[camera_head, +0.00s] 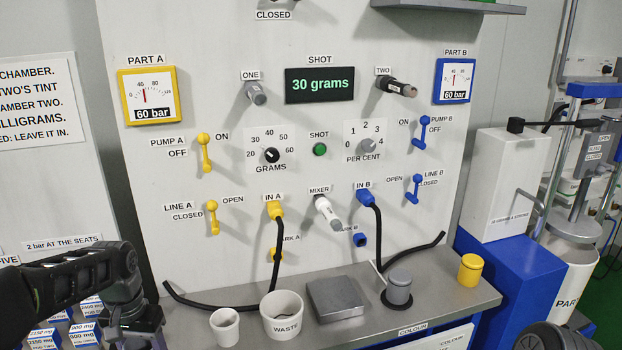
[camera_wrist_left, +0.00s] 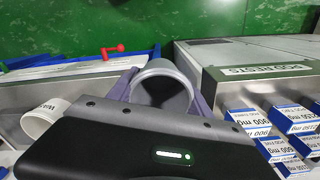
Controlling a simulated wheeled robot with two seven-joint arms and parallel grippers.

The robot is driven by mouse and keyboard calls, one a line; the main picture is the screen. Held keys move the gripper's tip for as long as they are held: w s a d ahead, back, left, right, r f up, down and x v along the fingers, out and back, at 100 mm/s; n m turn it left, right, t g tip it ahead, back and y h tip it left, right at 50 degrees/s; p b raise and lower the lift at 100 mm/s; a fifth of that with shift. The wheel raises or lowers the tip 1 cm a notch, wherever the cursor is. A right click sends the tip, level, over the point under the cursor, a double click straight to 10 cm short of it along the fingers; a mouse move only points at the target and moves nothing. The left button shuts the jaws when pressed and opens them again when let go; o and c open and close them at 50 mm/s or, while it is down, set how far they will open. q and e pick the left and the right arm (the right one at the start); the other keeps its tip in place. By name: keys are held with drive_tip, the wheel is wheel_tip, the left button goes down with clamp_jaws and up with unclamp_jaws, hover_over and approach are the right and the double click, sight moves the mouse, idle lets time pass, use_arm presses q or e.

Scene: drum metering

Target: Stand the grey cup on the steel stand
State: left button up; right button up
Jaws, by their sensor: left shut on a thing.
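My left gripper (camera_wrist_left: 163,88) is shut on the grey cup (camera_wrist_left: 166,70), whose curved rim shows between the two fingers in the left wrist view. In the head view, my left arm comes in at the lower left and the wrist (camera_head: 140,318) is partly cut off; the cup cannot be made out there. The steel stand (camera_head: 337,297) is a low square block on the grey counter, right of the waste cup, with a bare top. My left gripper is well to the left of the stand.
The white waste cup (camera_head: 283,318) and a smaller white cup (camera_head: 224,326) stand left of the stand. Black hoses hang from the panel above. Labelled boxes (camera_wrist_left: 284,120) show in the wrist view.

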use_arm(q)
drive_tip(key=w+d+f, duration=0.2)
drive_tip(key=w+d, duration=0.1)
drive_tip(key=d, duration=1.3)
drive_tip(key=shift+w+d, duration=0.15)
drive_tip(key=shift+d, duration=0.25)
drive_tip(key=shift+a+f, duration=0.1)
